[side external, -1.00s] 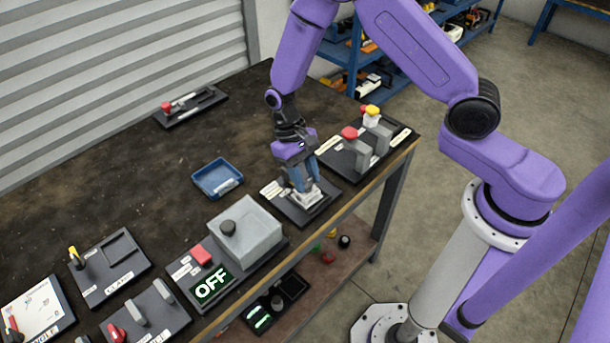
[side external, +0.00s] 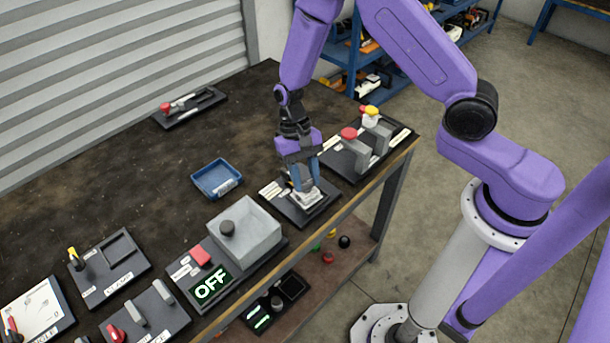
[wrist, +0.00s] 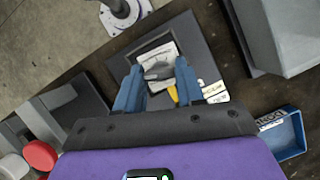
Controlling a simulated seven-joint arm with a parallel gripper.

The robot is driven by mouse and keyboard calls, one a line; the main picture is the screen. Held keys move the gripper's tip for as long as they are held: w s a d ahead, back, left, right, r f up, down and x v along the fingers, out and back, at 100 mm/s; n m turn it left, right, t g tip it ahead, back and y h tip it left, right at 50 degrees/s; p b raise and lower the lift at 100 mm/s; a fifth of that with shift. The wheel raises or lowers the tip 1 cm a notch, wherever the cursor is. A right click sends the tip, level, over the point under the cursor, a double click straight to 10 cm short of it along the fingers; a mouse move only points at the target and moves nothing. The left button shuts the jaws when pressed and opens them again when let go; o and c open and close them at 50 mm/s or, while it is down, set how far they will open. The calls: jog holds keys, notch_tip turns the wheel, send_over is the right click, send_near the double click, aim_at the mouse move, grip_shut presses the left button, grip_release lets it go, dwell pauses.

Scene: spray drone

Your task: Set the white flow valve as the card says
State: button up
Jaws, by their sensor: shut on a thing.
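The white flow valve (side external: 308,198) sits on a dark base plate (side external: 322,211) near the table's front edge. My gripper (side external: 303,186) points down over it, its blue fingers closed on the valve. A yellow pointer (wrist: 172,95) shows beside the handle, partly hidden near the right finger. White labels (wrist: 213,91) lie on the plate, too small to read. I cannot tell which sheet is the card.
A plate with grey levers and a red knob (side external: 349,133) stands close to the right. A grey box (side external: 245,235) with a black knob and an OFF display (side external: 210,286) is at the left. A blue tray (side external: 216,179) lies behind. The table's middle is clear.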

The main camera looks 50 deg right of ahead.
jog(key=shift+d+m+t+y, duration=0.1)
jog(key=shift+m+t+y, duration=0.3)
jog(key=shift+m, duration=0.9)
jog(key=shift+m+t+y, duration=0.2)
jog(key=shift+m+y, duration=0.3)
jog(key=shift+m, duration=0.8)
dwell(2.3)
jog(key=o, duration=1.1)
jog(key=shift+c, duration=0.2)
jog(key=shift+r, duration=0.1)
jog(key=v, duration=1.7)
jog(key=shift+r, duration=0.1)
